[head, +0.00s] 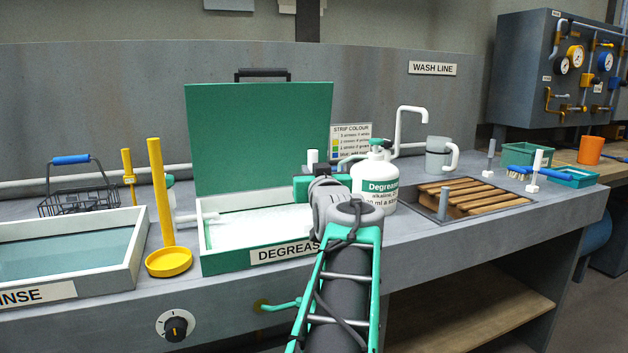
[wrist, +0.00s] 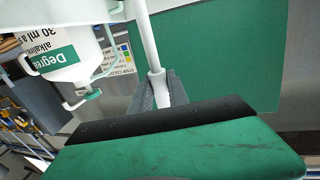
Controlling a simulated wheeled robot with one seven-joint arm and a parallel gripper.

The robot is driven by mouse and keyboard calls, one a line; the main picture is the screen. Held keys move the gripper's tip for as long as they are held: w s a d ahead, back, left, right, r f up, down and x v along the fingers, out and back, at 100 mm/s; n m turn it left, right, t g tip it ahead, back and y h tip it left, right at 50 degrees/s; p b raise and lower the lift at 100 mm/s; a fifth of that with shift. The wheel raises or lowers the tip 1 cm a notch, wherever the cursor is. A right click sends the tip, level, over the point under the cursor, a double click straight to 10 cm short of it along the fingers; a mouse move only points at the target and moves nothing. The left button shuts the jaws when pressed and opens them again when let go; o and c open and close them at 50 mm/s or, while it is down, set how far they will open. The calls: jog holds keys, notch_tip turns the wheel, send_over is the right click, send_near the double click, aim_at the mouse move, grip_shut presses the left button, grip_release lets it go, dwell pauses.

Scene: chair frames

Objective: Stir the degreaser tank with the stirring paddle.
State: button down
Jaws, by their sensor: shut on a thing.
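The degreaser tank (head: 222,262) is a green box with a white rim, standing open on the bench with pale, foamy-looking contents. Its green lid (head: 255,135) stands upright behind it and also fills the right of the wrist view (wrist: 230,45). My gripper (head: 312,176) is over the tank's right part. It is shut on the white stirring paddle, whose shaft (wrist: 144,35) runs between the fingers (wrist: 160,88) in the wrist view. The paddle's white top (head: 312,156) shows above the gripper.
A white degreaser bottle (head: 375,178) stands close to the right of my gripper. The rinse tank (head: 140,248) and a yellow post on a round dish (head: 168,263) are at left. A sink with wooden slats (head: 465,195) and a grey mug (head: 438,158) are at right.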

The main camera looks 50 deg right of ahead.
aim_at(312, 152)
notch_tip(312, 152, up, 8)
jog(key=p, duration=0.4)
jog(key=shift+w+a+r+p, duration=0.1)
jog(key=shift+r+p, duration=0.05)
jog(key=shift+p, duration=0.15)
dwell(1.3)
